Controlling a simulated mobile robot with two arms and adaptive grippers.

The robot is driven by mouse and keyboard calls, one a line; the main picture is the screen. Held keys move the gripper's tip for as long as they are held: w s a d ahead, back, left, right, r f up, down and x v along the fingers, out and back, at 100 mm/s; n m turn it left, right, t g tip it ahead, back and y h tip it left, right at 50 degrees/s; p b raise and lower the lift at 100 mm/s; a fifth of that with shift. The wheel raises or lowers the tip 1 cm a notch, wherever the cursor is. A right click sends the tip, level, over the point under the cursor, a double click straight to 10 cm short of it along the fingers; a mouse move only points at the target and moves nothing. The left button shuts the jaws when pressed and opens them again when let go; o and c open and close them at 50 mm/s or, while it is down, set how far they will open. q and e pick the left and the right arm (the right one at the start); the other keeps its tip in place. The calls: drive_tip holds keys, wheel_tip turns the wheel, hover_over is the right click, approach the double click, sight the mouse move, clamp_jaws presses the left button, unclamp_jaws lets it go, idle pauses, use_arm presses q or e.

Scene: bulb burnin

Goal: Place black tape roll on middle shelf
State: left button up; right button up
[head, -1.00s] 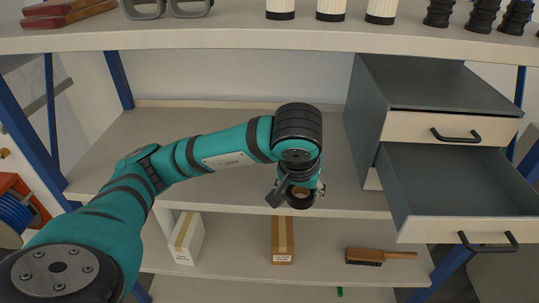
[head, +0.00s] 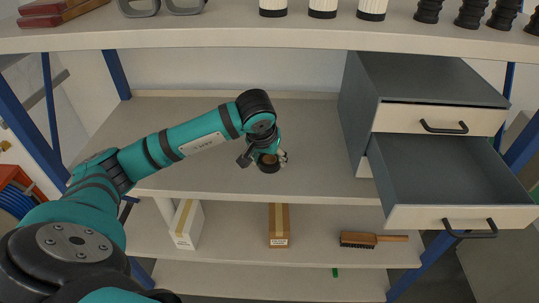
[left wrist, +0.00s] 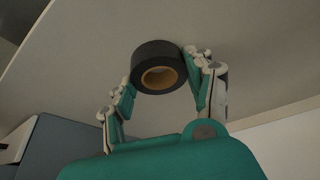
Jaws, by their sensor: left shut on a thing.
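The black tape roll (left wrist: 158,68) has a tan core and is between the two fingers of my left gripper (left wrist: 163,88) in the left wrist view. In the head view the roll (head: 269,167) shows small and dark below the wrist, with my left gripper (head: 267,158) shut on it. Roll and gripper are over the middle shelf (head: 320,170), toward its front half. I cannot tell whether the roll touches the shelf surface. My right gripper is not in view.
A grey drawer unit (head: 425,80) stands on the right of the middle shelf, its lower drawer (head: 455,180) pulled out. The upper shelf (head: 280,40) hangs overhead. A brush (head: 372,240) and boxes (head: 279,225) are on the shelf below. The left of the middle shelf is clear.

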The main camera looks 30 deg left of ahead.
use_arm(q)
drive_tip(key=shift+f, duration=0.1)
drive_tip(key=o, duration=1)
drive_tip(key=shift+o, duration=0.2)
drive_tip(key=shift+r, duration=0.55)
drive_tip(key=v, duration=0.6)
drive_tip(key=shift+s+r+b, duration=0.3)
drive_tip(key=shift+b, duration=0.15)
drive_tip(key=shift+d, duration=0.1)
